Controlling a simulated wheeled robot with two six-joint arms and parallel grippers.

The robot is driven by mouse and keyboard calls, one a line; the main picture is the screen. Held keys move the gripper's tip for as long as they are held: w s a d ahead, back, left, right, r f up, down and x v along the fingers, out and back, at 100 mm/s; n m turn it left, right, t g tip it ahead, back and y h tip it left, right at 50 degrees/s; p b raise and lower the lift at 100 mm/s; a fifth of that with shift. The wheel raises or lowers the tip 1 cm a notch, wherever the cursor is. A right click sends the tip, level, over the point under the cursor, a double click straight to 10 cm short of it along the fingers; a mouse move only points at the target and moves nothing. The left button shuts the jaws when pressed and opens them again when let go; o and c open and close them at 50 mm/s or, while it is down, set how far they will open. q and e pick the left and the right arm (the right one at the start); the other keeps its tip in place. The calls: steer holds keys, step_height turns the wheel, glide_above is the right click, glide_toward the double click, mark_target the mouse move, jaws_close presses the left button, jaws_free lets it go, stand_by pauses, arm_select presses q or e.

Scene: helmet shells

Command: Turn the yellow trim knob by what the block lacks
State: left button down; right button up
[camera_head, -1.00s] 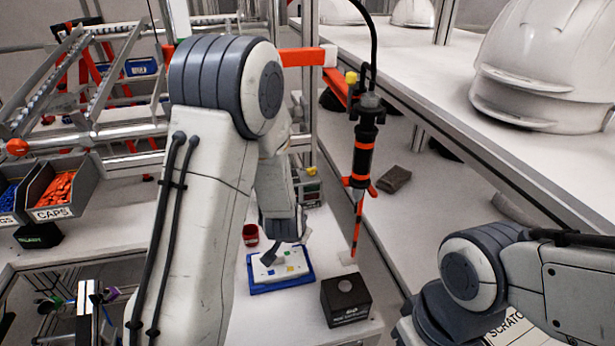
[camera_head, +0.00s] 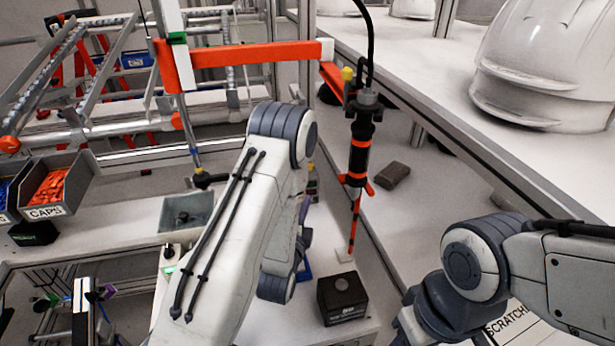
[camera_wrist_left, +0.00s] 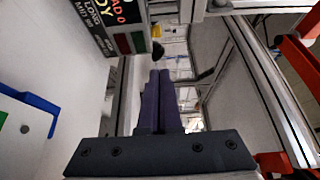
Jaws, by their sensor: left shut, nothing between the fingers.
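A small yellow knob (camera_wrist_left: 156,31) shows in the left wrist view, beside a black panel (camera_wrist_left: 92,20) with partly cut-off lettering and green and red patches. Another yellow knob-like piece (camera_head: 347,74) sits at the top of the hanging black-and-orange driver (camera_head: 361,140); I cannot tell which one is the trim knob. A black block (camera_head: 343,299) with a round top stands on the bench. My left gripper (camera_wrist_left: 158,75) is shut and empty, its dark fingers pointing toward the panel area and apart from the knob. In the head view my arm mostly hides it.
A blue-edged tray (camera_wrist_left: 38,103) lies left of the gripper and is mostly hidden in the head view. A grey bin (camera_head: 187,215) and a caps bin (camera_head: 58,190) stand left. An orange beam (camera_head: 250,54) crosses behind. A shelf with white helmets (camera_head: 550,65) is right.

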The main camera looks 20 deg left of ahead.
arm_select(q)
steer(key=w+a+b, duration=0.1)
steer(key=w, duration=0.3)
steer(key=w+a+b, duration=0.1)
steer(key=w+b, duration=0.1)
steer(key=w, duration=0.2)
steer(key=w+a+b, duration=0.2)
steer(key=w, duration=0.2)
steer(key=shift+a, duration=0.1)
stand_by(0.4)
